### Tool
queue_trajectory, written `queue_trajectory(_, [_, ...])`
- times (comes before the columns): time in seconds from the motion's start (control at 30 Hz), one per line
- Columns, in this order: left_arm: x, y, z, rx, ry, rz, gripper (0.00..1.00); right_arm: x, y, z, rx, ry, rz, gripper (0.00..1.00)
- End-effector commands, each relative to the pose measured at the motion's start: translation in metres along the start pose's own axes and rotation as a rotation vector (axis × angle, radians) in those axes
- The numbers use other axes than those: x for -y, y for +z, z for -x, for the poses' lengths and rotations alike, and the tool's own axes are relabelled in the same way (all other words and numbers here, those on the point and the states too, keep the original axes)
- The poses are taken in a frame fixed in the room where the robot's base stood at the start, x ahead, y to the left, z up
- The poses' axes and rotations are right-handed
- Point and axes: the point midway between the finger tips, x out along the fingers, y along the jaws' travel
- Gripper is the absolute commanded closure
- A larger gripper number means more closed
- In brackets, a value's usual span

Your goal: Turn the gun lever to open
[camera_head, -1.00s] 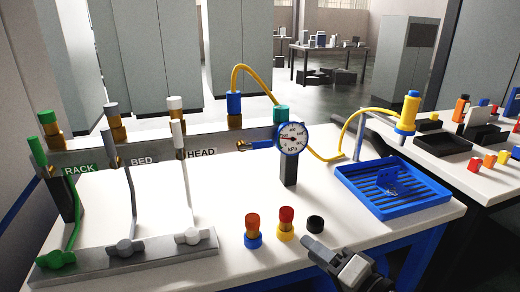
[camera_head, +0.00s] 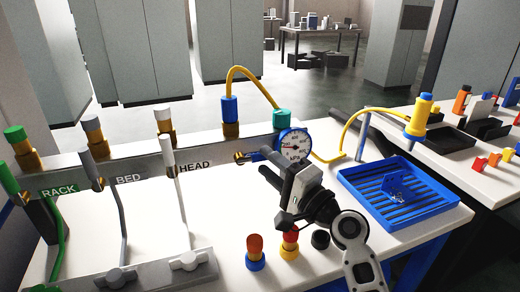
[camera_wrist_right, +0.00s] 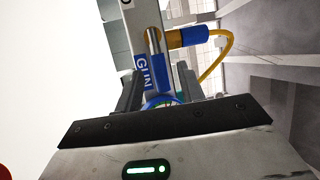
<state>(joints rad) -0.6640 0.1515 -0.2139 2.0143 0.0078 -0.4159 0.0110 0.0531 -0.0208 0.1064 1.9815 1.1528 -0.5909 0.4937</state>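The gun lever shows in the head view as a blue handle (camera_head: 253,156) beside a brass fitting (camera_head: 239,157) on the grey rail, just left of the round gauge (camera_head: 295,145). My right gripper (camera_head: 265,163) points left at it from in front of the gauge and hides part of that area. In the right wrist view my two dark fingers (camera_wrist_right: 158,90) are apart, with the blue GUN label (camera_wrist_right: 142,72) and the gauge's blue rim (camera_wrist_right: 160,101) showing between them. Whether a finger touches the lever I cannot tell. My left gripper is not in view.
A yellow hose (camera_head: 252,74) arches above. Small coloured bottles (camera_head: 255,252) stand near the front edge. A blue tray (camera_head: 372,207) lies to the right.

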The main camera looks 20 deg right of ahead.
Motion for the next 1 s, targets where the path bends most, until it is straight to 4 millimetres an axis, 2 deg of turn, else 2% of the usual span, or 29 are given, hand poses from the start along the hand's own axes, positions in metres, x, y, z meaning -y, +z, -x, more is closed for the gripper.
queue_trajectory(0.03, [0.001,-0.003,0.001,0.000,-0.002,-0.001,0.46,0.003,0.000,-0.009,0.001,-0.003,-0.001,0.61])
queue_trajectory(0.2, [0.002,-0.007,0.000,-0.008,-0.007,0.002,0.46,0.001,0.000,-0.027,0.000,0.000,0.000,0.61])
queue_trajectory(0.57, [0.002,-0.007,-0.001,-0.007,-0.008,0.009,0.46,-0.001,0.000,-0.033,0.000,0.001,0.001,0.61])
queue_trajectory(0.6, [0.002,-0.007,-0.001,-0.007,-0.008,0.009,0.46,-0.001,0.000,-0.033,0.000,0.001,0.001,0.64])
queue_trajectory(0.73, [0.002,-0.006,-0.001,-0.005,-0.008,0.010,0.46,-0.001,0.000,-0.032,0.000,0.001,0.001,1.00])
queue_trajectory(1.0, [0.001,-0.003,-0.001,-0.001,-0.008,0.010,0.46,-0.001,0.000,-0.037,0.005,0.003,0.009,1.00])
